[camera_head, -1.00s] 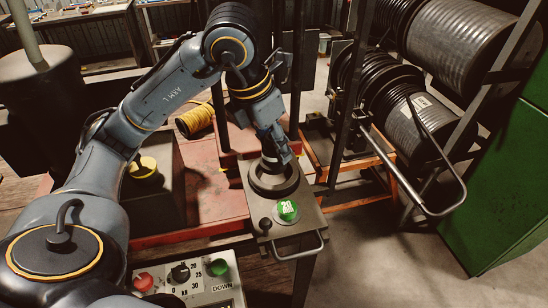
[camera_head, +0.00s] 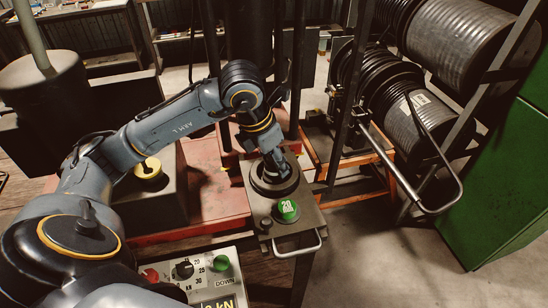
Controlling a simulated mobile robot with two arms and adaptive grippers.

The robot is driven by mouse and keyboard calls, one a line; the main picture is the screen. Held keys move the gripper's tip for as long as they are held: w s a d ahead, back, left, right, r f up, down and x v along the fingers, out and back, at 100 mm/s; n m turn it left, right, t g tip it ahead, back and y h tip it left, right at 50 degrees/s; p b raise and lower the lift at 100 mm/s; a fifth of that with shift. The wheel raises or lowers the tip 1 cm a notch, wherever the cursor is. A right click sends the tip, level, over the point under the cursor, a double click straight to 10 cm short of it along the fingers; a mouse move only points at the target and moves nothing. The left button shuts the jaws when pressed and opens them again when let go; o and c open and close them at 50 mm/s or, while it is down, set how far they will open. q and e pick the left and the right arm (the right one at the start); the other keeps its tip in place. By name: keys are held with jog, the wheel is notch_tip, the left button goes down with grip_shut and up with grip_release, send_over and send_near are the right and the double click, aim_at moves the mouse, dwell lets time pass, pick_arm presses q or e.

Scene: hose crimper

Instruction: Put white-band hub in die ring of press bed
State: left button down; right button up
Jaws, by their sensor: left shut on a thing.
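My left gripper (camera_head: 276,163) reaches in from the left and points down over the die ring (camera_head: 274,186) on the press bed (camera_head: 252,207). The die ring is a dark round ring on the grey bed plate. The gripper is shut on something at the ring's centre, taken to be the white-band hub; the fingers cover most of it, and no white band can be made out. I cannot tell whether the hub is seated in the ring or just above it. My right gripper is not in view.
A control box (camera_head: 205,280) stands at the front. Dark press columns rise behind the ring. Hose reels (camera_head: 412,125) stand at the right.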

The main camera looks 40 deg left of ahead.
pick_arm(q)
jog(key=shift+f, duration=0.15)
jog(key=c, duration=0.8)
grip_release()
